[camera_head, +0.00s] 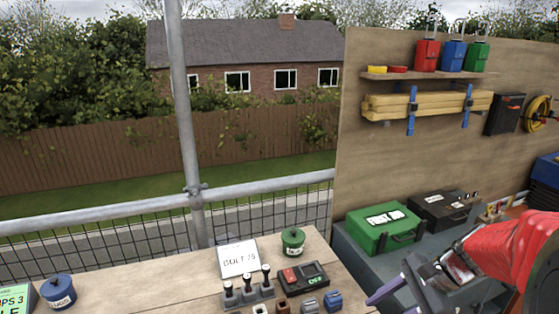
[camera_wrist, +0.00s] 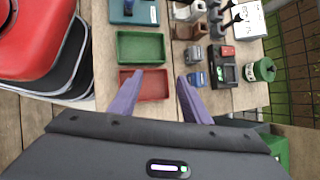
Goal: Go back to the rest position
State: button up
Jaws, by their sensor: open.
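My gripper (camera_wrist: 160,76) shows in the wrist view with two purple fingers spread apart and nothing between them. The fingers are above a wooden bench, near a red tray (camera_wrist: 152,86) and a green tray (camera_wrist: 141,47). In the camera_head view my gripper (camera_head: 388,284) is at the lower right, on the end of my red arm, over the bench's right end. Part of it is cut off by the frame edge.
The wooden bench (camera_head: 190,297) holds a blue pot (camera_head: 58,292), a green pot (camera_head: 293,241), a white card (camera_head: 238,259), black-handled stamps and a small device (camera_head: 303,280). A green case (camera_head: 383,229) stands right. A scaffold pole (camera_head: 184,110) rises behind the bench.

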jog(key=s+a+r+n+t+h, duration=0.2)
jog(key=s+a+r+n+h, duration=0.1)
jog(key=s+n, duration=0.3)
jog(key=s+a+r+n+t+h, duration=0.2)
jog(key=s+r+n, duration=0.4)
jog(key=n, duration=0.3)
jog(key=shift+s+a+r+n+h, duration=0.2)
jog(key=shift+s+a+n+h, duration=0.2)
jog(key=shift+a+h, duration=0.65)
jog(key=shift+w, duration=0.1)
